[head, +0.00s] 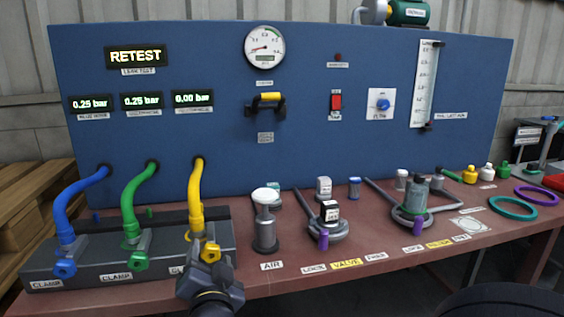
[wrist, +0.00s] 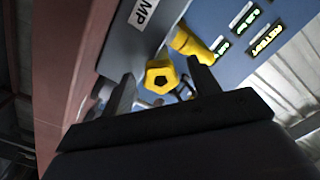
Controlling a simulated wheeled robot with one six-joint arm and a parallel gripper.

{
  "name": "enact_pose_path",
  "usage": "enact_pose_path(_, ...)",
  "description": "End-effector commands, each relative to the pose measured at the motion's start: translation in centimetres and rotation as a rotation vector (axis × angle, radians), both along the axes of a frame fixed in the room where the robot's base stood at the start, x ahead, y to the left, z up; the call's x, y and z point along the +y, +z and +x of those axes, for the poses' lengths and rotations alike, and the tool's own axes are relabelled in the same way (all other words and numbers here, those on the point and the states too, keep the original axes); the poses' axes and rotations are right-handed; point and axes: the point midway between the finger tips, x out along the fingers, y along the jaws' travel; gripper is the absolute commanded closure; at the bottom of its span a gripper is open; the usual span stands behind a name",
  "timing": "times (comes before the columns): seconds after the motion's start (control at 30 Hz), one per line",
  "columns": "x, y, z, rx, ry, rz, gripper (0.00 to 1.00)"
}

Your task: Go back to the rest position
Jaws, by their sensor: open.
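My gripper (head: 208,256) is at the front edge of the bench, at the yellow hose's clamp. In the wrist view my gripper (wrist: 160,84) has its two fingers apart, with the yellow clamp knob (wrist: 161,78) between or just beyond them. I cannot tell whether the fingers touch the knob. The yellow hose (head: 195,190) runs from the blue panel down to the clamp block (head: 100,262). The blue hose (head: 75,205) and green hose (head: 133,200) run to the same block.
The blue panel (head: 340,100) stands behind the bench (head: 330,275); its display (head: 136,56) reads RETEST. A pump-like air part (head: 265,225), valves (head: 325,218) and a cylinder assembly (head: 413,205) stand to the right. Teal (head: 513,208) and purple (head: 537,196) rings lie farther right.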

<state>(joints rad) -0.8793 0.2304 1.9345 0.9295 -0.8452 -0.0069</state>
Motion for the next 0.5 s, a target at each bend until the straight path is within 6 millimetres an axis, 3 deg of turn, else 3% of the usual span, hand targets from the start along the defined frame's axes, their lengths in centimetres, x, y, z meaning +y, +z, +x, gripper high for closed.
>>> enact_pose_path(0.33,-0.1,0.4,0.0,-0.085,0.000,-0.360,0.42)
enact_pose_path(0.5,-0.8,0.1,-3.5,-0.090,0.004,-0.364,0.42)
